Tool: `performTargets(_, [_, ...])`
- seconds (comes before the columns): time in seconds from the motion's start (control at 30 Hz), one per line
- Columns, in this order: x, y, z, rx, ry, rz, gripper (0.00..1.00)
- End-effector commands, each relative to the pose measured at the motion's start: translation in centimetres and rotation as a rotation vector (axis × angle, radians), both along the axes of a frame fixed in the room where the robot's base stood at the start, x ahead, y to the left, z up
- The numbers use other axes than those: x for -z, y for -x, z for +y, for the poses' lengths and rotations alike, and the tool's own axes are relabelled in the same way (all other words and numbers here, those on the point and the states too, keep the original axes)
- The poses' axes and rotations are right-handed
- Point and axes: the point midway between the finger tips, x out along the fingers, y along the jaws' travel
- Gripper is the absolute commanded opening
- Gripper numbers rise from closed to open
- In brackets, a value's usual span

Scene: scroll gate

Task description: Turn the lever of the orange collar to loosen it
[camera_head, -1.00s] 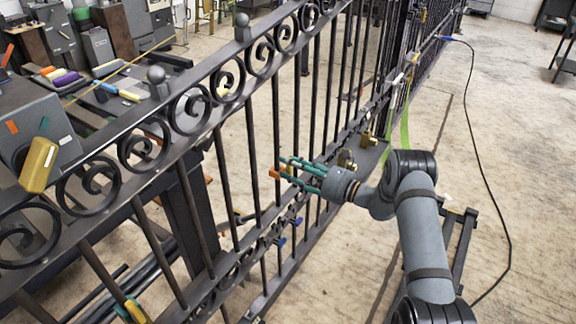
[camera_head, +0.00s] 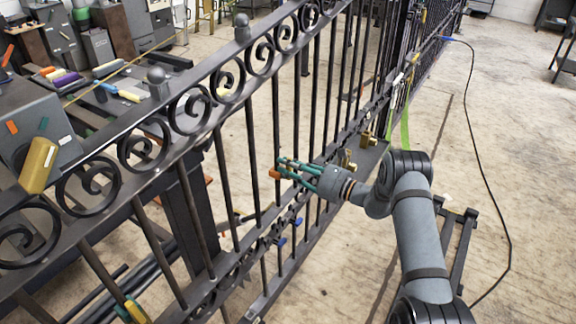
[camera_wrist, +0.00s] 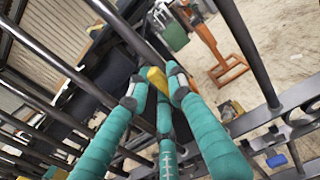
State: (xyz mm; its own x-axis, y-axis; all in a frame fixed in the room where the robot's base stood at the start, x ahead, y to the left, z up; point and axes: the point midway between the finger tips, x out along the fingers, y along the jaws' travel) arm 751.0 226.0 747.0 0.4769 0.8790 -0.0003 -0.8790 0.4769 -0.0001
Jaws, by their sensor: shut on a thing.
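The orange collar (camera_head: 275,173) sits on an upright bar of the dark iron fence, in the middle of the head view. My gripper (camera_head: 284,167) has teal fingers and reaches it from the right, with the fingertips at the collar. In the wrist view my gripper (camera_wrist: 157,90) has its fingertips closed in around a small yellow piece (camera_wrist: 156,78), which looks like the collar's lever. The fingers hide most of the lever, and I cannot make out the collar's body in the wrist view.
Fence bars (camera_head: 250,140) stand close on both sides of the collar. Blue clips (camera_head: 282,242) and a brass padlock (camera_head: 346,158) are on the lower rails. A cluttered workbench (camera_head: 85,115) stands behind the fence. Open floor (camera_head: 480,130) lies to the right.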

Motion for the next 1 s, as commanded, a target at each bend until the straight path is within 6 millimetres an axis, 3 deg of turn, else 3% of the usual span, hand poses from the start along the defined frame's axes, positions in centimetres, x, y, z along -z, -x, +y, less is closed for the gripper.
performTargets(0.13, [-0.02,0.00,-0.01,0.000,0.000,0.000,0.00])
performTargets(1.0, [0.25,-0.30,-0.20,0.002,0.041,-0.080,0.00])
